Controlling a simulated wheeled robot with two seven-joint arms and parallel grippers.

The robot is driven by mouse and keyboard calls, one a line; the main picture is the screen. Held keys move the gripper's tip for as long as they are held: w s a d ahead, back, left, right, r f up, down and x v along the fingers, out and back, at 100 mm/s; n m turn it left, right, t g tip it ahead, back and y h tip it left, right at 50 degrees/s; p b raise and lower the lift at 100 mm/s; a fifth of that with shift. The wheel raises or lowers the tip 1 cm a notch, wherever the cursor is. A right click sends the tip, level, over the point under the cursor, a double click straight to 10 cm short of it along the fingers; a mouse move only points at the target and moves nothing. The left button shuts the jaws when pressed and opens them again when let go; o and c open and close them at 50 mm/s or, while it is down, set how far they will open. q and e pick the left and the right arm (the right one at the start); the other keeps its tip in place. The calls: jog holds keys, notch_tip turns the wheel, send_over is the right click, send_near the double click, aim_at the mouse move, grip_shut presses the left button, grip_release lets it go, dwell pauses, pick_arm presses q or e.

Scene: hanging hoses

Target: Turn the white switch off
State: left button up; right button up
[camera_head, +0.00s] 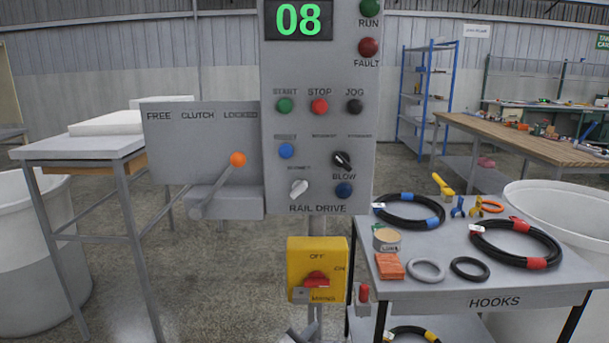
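The white switch (299,189) is a small rotary knob low on the left side of the grey control panel (318,235), just above the words RAIL DRIVE. Its handle looks tilted, with the upper end leaning right. The small lettering near it is too blurred to read for sure. A black knob (341,160) sits up and to its right, and a blue button (286,151) is above it.
A clutch box (200,145) with an orange-tipped lever (238,159) adjoins the panel's left. A yellow mains switch box (317,270) hangs below. A grey HOOKS cart (450,286) with coiled hoses stands right. A table (82,147) stands left. Space before the panel is clear.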

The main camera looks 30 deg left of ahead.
pick_arm(q)
jog(key=w+a+r+n+t+y+p, duration=0.15)
jog(key=a+r+y, duration=0.25)
jog(key=r, duration=0.5)
jog(key=w+a+r+y+p, duration=0.1)
jog(key=w+a+r+y, duration=0.25)
jog(key=r, duration=0.55)
jog(key=p, duration=0.2)
send_near(299, 192)
jog(key=shift+h, duration=0.25)
jog(key=x, duration=0.8)
jog(key=shift+w+a+r, duration=0.15)
jog(key=shift+w+a, duration=0.05)
jog(key=shift+a, duration=0.1)
grip_shut()
